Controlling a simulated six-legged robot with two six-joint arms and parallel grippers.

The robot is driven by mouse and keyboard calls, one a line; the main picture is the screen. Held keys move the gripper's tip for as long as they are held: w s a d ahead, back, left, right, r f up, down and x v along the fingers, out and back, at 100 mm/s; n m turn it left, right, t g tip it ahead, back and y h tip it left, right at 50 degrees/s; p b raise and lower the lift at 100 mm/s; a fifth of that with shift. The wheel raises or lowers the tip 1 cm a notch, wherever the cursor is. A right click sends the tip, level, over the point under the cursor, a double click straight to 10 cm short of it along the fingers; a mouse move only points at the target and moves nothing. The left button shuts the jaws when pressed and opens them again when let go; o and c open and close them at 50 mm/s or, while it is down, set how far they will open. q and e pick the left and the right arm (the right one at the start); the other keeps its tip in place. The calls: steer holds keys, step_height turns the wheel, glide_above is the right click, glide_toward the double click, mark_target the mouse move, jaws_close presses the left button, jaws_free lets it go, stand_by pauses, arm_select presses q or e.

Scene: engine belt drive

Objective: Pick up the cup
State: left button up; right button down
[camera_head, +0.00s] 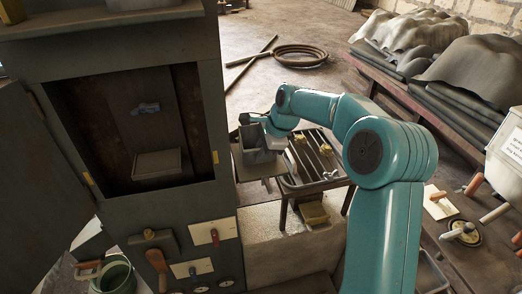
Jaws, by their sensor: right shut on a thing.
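A grey, square-sided open cup (258,156) is in the middle of the view, above or on a small flat ledge beside a slotted tray. I cannot tell whether it touches the ledge. My right gripper (268,128) is at the cup's upper rim, shut on it; the fingertips are small and partly hidden by the wrist. My teal right arm reaches in from the lower right. My left gripper is not in view.
A dark cabinet (215,120) with an open compartment stands at left. A slotted metal tray (318,165) with yellowish pieces is right of the cup. A green round container (116,277) is at lower left. A coiled hose (300,56) lies on the floor behind.

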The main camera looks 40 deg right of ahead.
steer(key=shift+w+a+r, duration=0.2)
steer(key=shift+w+r, duration=0.25)
steer(key=shift+r, duration=0.25)
steer(key=r, duration=0.5)
steer(key=s+r, duration=0.1)
steer(key=r, duration=0.2)
steer(key=shift+d, duration=0.2)
step_height(320, 180, up, 10)
steer(key=shift+w+a+r, duration=0.2)
steer(key=shift+w+r, duration=0.05)
